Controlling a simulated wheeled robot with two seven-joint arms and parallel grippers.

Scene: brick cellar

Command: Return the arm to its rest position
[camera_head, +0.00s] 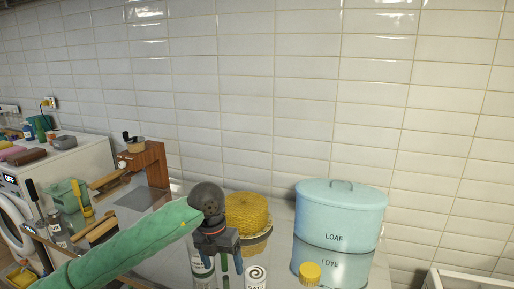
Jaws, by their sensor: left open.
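My left arm, in a green sleeve, reaches in from the lower left across the counter. My left gripper (225,264) points down with its fingers apart, at the lower middle of the view. It hangs just in front of a yellow woven round item (247,211) and beside a white container with a dark spiral on top (256,275). A pale labelled jar (202,272) shows partly behind the fingers. I see nothing held between them, though the objects behind make this hard to judge. My right gripper is not in view.
A light blue bin marked LOAF (341,213) stands to the right, with a yellow-lidded jar (310,272) in front. A brown wooden stand (146,172) is left of the gripper. A green container (66,195) and a white washing machine (75,160) are further left. A tiled wall closes the back.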

